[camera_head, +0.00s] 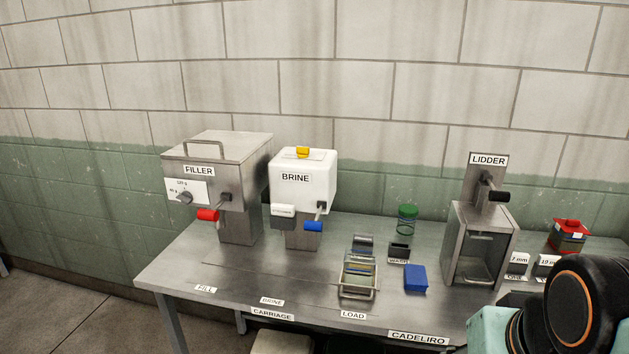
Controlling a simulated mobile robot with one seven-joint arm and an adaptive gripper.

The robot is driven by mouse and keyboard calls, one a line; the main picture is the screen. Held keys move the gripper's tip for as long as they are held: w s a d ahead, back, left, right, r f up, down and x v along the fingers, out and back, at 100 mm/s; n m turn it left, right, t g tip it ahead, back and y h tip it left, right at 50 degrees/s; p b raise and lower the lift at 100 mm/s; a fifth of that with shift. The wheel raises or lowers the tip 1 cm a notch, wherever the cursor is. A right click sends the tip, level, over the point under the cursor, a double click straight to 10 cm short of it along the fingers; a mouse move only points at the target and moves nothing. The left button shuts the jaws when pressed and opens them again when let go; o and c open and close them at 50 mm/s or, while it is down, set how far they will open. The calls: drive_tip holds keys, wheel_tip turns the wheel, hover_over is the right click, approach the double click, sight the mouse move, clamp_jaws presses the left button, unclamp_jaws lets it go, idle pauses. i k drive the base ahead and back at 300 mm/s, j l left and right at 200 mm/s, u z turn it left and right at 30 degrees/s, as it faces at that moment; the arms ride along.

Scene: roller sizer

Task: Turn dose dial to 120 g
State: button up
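The filler (222,165) is a steel box with a lid handle, standing at the left of the bench. Its dose dial (186,198) is a small dark knob on a white scale plate on the front face. Small marks sit around the knob; one above it seems to read 120 g and one at its left is too small to read surely. The knob's exact pointing is too small to tell. A red-handled lever (208,215) is right of the dial. My gripper is not in view; only a part of my arm shows at the lower right, far from the dial.
The white brine box (303,180) with a blue-handled lever stands right of the filler. A carriage (358,281), a green-lidded jar (407,218), a blue block (415,279) and the lidder (480,240) are further right. The bench front left (190,270) is clear.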

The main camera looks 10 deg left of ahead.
sight(186, 198)
drive_tip(key=u, duration=1.5)
drive_tip(key=i+j+z, duration=0.75)
drive_tip(key=k+l+z, duration=0.1)
drive_tip(key=k+j+z, duration=0.1)
drive_tip(key=k+j, duration=0.2)
drive_tip(key=i, duration=0.35)
drive_tip(key=i+l+u, duration=0.15)
drive_tip(key=i, duration=0.05)
